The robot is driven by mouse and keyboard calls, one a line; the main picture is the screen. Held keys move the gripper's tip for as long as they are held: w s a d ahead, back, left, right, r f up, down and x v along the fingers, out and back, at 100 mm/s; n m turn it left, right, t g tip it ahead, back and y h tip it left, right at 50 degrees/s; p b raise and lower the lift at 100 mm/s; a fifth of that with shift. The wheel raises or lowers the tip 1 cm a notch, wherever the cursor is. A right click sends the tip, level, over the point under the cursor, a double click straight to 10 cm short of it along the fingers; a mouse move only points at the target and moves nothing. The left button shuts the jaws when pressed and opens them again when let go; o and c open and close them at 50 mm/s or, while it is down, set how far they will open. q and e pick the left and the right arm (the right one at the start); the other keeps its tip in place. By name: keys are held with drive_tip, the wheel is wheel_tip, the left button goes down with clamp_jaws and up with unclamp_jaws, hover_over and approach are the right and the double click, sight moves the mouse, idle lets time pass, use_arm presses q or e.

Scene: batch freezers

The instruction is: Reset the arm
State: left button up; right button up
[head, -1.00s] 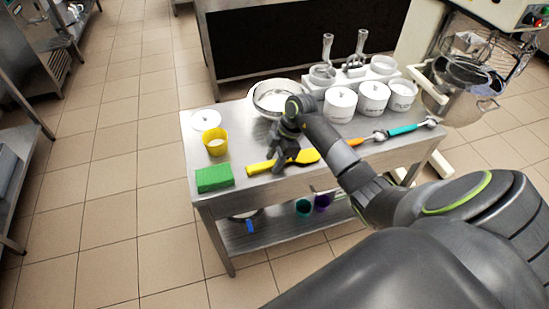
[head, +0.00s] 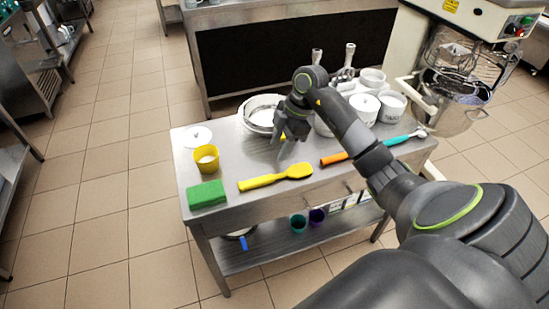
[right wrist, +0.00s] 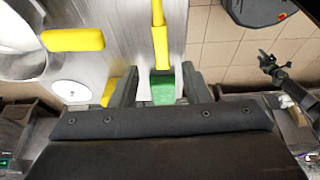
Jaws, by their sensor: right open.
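The green sponge (right wrist: 162,88) shows beyond the gap, lower down. A yellow spatula (head: 275,177) lies on the table just in front of the gripper, apart from it. A small dark gripper at the right of the right wrist view looks like my left one (right wrist: 268,62); its jaws are too small to judge.
A mixer (head: 455,75) stands at right. Floor at left is clear.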

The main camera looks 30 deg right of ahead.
drive_tip(key=shift+d+r, duration=0.15)
drive_tip(key=shift+r, duration=0.2)
idle(0.3)
